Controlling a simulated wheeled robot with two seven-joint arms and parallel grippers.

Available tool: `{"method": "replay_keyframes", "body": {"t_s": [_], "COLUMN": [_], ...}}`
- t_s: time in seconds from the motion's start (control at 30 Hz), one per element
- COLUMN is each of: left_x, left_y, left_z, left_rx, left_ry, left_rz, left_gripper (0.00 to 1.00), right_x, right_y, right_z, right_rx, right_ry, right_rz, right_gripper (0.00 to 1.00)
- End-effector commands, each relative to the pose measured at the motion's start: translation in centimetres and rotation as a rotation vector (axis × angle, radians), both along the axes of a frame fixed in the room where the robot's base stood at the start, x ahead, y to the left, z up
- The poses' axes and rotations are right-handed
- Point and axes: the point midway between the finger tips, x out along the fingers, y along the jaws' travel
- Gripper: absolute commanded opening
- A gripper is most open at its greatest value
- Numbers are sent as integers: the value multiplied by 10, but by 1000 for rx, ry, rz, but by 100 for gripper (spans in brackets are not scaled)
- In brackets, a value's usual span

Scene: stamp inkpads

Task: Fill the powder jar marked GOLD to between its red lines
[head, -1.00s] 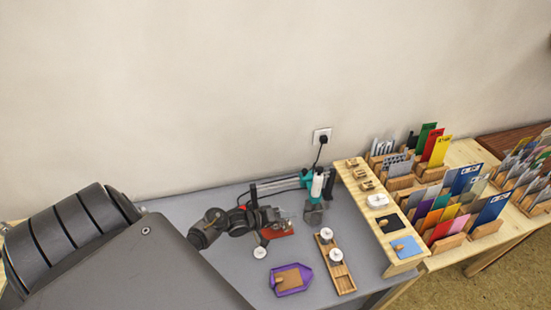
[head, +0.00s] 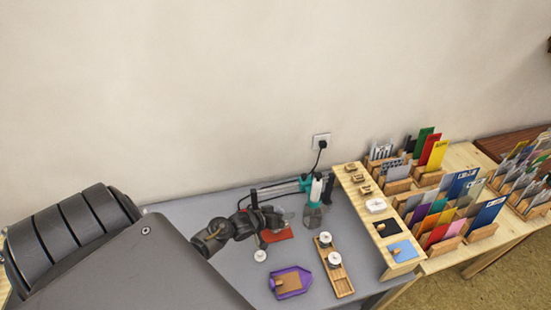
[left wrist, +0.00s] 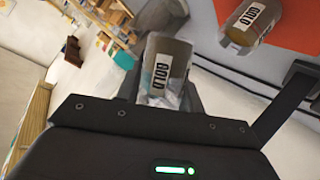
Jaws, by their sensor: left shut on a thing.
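In the left wrist view a clear jar labelled GOLD (left wrist: 165,72) is between the fingers of my left gripper (left wrist: 168,98). My left gripper is shut on it, and the jar looks tilted, with pale stuff low inside. A second container labelled GOLD (left wrist: 250,22) is apart from it, at the red mat (left wrist: 292,22). In the head view my left gripper (head: 268,219) is over the back of the red mat (head: 278,236); the jars are too small to tell apart there. Red lines and powder level cannot be made out. My right gripper is not in view.
A white-knobbed piece (head: 260,256), a purple tray (head: 290,293) and a wooden rack (head: 343,285) lie in front. Card racks (head: 450,215) fill the right side. The grey table's front left is clear.

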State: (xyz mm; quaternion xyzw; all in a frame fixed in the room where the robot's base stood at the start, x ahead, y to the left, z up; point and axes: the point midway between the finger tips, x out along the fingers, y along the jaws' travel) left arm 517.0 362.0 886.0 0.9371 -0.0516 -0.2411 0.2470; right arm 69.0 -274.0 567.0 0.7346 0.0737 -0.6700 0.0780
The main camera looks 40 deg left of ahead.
Motion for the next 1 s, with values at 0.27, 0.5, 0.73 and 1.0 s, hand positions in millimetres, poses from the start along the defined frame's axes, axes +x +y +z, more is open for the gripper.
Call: {"method": "replay_keyframes", "body": {"t_s": [0.27,0.5,0.73,1.0], "left_x": [2,5,5,5], "left_y": [12,20,21,21], "left_z": [8,13,13,13], "left_rx": [295,495,510,509], "left_ry": [-64,-109,-112,-111], "left_rz": [0,0,0,0], "left_gripper": [14,14,14,14], "right_x": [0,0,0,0], "right_y": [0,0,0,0], "right_z": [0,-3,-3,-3], "right_rx": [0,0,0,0], "right_ry": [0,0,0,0], "right_rz": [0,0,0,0], "right_gripper": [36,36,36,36]}}
